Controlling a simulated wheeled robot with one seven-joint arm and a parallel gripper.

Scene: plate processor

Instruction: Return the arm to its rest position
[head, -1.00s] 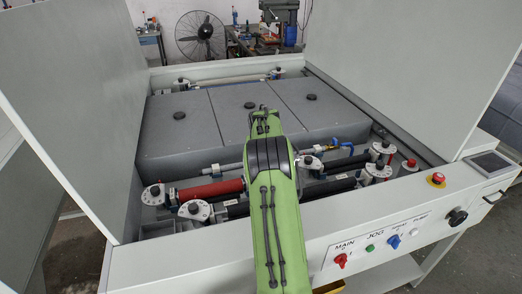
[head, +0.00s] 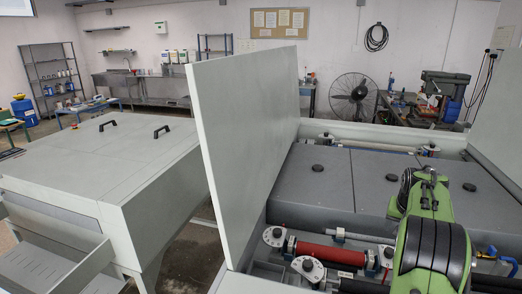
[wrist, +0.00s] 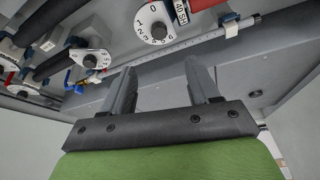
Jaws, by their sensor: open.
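My green arm (head: 433,255) reaches from the bottom right of the head view over the open plate processor (head: 285,205). Its end is bent and hides part of the rollers and grey covers. My gripper (wrist: 165,80) shows in the wrist view with its two grey fingers apart and nothing between them. Past the fingers are a grey surface, a numbered white dial (wrist: 153,22) and a scaled rod (wrist: 190,42). I cannot tell how far the fingertips are from these parts. In the head view the gripper itself is hidden.
A raised white panel (head: 245,125) stands left of the open bay. A red roller (head: 330,253) lies between white end dials near the front. A closed white machine (head: 105,165) stands at the left with an open tray. A fan (head: 352,97) and workbench are behind.

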